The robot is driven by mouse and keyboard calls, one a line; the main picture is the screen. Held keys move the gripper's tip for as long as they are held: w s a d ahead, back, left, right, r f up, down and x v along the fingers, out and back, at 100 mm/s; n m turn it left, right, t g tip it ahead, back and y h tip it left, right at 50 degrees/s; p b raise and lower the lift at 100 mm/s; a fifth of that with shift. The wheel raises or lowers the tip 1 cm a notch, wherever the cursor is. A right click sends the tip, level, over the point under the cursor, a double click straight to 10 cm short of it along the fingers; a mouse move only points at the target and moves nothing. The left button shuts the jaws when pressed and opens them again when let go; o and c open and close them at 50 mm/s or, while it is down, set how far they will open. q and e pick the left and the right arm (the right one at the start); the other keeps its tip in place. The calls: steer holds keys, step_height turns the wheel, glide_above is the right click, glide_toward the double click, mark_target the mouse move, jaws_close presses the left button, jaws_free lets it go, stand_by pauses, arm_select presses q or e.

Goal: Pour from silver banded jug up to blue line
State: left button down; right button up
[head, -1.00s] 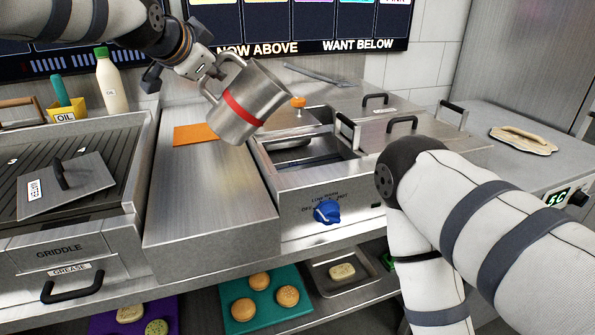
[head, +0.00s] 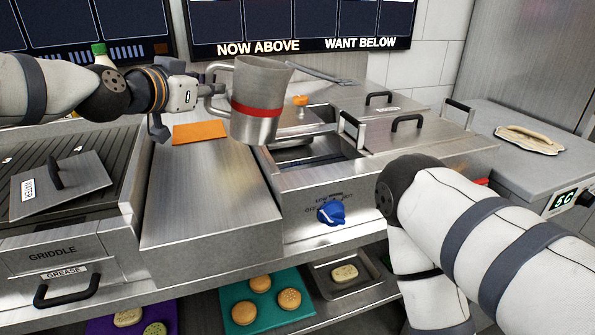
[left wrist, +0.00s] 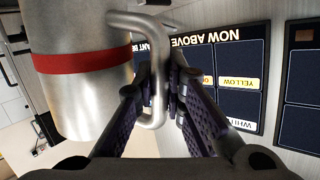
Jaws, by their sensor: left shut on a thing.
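The silver jug with a red band (head: 257,100) is in the air over the left edge of the open well (head: 305,150) in the counter. It is close to upright with a slight tilt. My left gripper (head: 205,92) is shut on the jug's handle, at the jug's left. The left wrist view shows the handle (left wrist: 158,90) between the fingers (left wrist: 165,100) and the jug (left wrist: 80,70) at the left. The jug's contents are hidden. No blue line shows. My right arm comes in at the right, but its gripper is not visible.
A blue knob (head: 330,212) is on the front below the well. Lids with black handles (head: 407,123) lie right of it. An orange cloth (head: 200,132) lies on the steel top. The griddle (head: 110,150) is at the left. Buns sit on a teal mat (head: 240,290) on the lower shelf.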

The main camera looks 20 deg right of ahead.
arm_select(q)
steer(key=shift+d+r, duration=0.15)
steer(key=f, duration=0.1)
steer(key=f+n+b, duration=0.1)
steer(key=f+h, duration=0.1)
steer(key=shift+d+f+n+t+b, duration=0.25)
steer(key=shift+n+t+b, duration=0.05)
steer(key=shift+t+b, duration=0.1)
steer(key=shift+r, duration=0.15)
steer(key=shift+s+r, duration=0.15)
steer(key=shift+r, duration=0.35)
steer(key=s+r+p, duration=0.1)
steer(key=s+a+p, duration=0.1)
steer(key=s, duration=0.1)
steer(key=s+r+p, duration=0.1)
steer(key=shift+s+a+r, duration=0.25)
steer(key=shift+s+r, duration=0.05)
steer(key=shift+r, duration=0.05)
arm_select(e)
steer(key=shift+w+r+t, duration=0.3)
steer(key=shift+w+r, duration=0.4)
steer(key=shift+w, duration=0.1)
